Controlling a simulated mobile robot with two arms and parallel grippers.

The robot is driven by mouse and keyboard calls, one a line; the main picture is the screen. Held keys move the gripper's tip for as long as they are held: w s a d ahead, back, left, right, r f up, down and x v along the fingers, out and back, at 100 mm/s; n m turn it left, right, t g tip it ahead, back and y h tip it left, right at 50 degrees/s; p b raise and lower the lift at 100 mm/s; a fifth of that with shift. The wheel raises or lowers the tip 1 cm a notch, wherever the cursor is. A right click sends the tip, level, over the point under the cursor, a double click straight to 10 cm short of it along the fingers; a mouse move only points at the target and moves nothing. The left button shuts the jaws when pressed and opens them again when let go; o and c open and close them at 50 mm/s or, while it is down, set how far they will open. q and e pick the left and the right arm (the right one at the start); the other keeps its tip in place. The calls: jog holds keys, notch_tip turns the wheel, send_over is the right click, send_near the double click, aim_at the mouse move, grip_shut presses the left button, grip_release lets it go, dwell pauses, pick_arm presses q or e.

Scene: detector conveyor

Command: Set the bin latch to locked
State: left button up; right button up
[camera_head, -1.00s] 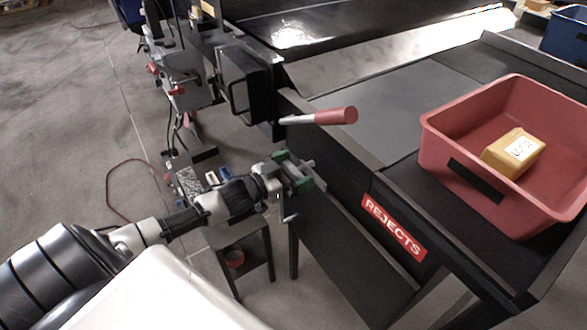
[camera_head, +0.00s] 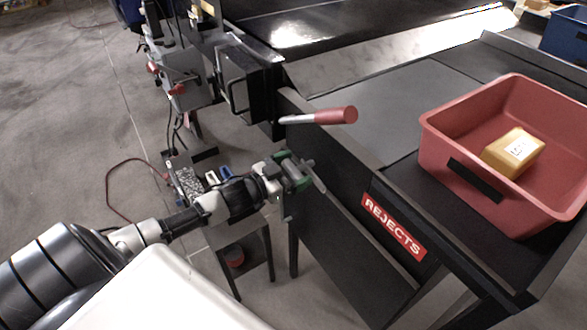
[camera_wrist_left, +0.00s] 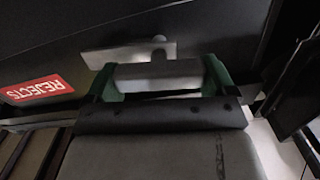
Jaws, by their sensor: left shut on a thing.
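My left gripper (camera_head: 300,172) is at the dark side panel of the rejects station, left of the red REJECTS sign (camera_head: 393,228). In the left wrist view its green fingertips (camera_wrist_left: 160,80) are shut on a grey bar, which appears to be the latch handle (camera_wrist_left: 158,76). A pale metal latch plate (camera_wrist_left: 130,54) with a small round knob lies just beyond the bar, against the panel. In the head view the metal latch piece (camera_head: 317,177) slants down to the right beside the fingers. The gripper partly hides the latch, and I cannot read any lock marking. My right gripper is not in view.
A lever with a red grip (camera_head: 336,115) sticks out above my left gripper. A red bin (camera_head: 455,185) holding a yellow box (camera_head: 513,151) sits on the station at right. A small dark stand (camera_head: 245,245) is below my left wrist.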

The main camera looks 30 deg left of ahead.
pick_arm(q)
jog(key=m, duration=0.4)
jog(key=shift+d+f, duration=0.1)
jog(key=shift+d, duration=0.05)
jog(key=m, duration=0.4)
jog(key=shift+s+d+f+b, duration=0.1)
jog(key=shift+b, duration=0.2)
jog(key=m+b, duration=0.1)
jog(key=m, duration=0.2)
jog(key=shift+d+f+m, duration=0.1)
jog(key=shift+f+m, duration=0.05)
jog(key=shift+m, duration=0.15)
jog(key=shift+f+m+b, duration=0.15)
jog(key=shift+m+b, duration=0.55)
jog(key=shift+m, duration=1.6)
jog(key=o, duration=1.1)
jog(key=b+v, duration=0.2)
jog(key=v, duration=0.9)
